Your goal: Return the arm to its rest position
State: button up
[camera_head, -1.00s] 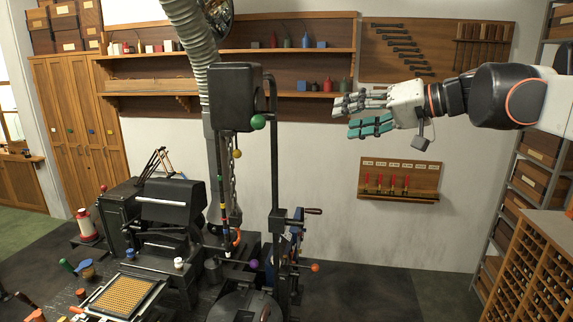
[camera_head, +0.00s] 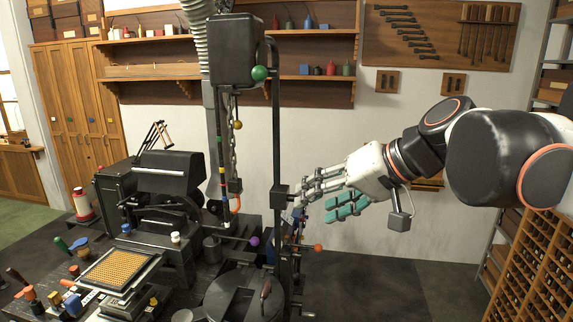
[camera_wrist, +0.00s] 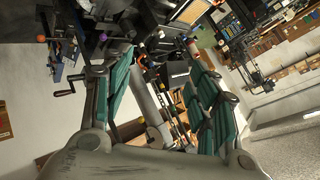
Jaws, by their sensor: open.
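My gripper (camera_head: 325,202) is at the right of the middle in the head view, reaching left from my arm. Its white and teal fingers are spread and hold nothing. The fingertips lie close to the vertical rod of the black casting machine (camera_head: 236,52); whether they touch it I cannot tell. In the wrist view my gripper (camera_wrist: 158,95) shows its two teal-padded finger sets apart, with the machine's dark parts and a crank handle (camera_wrist: 64,92) beyond and beside them.
A cabinet of small compartments (camera_head: 535,270) stands at the right. Open floor (camera_head: 375,290) lies between the machine and the cabinet.

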jog(key=s+d+f+h+b, duration=0.2)
jog(key=s+d+f+b, duration=0.2)
jog(key=f, duration=0.9)
jog(key=s+d+f+m+h+b, duration=0.1)
jog(key=s+d+f+h+b, duration=0.2)
jog(key=f, duration=1)
jog(key=s+d+f+t+h+b, duration=0.1)
jog(key=s+d+f+h+b, duration=0.2)
jog(key=s+d+f+b, duration=0.4)
notch_tip(320, 180, down, 7)
jog(key=b, duration=0.4)
jog(key=shift+s+d, duration=0.2)
jog(key=shift+s, duration=0.05)
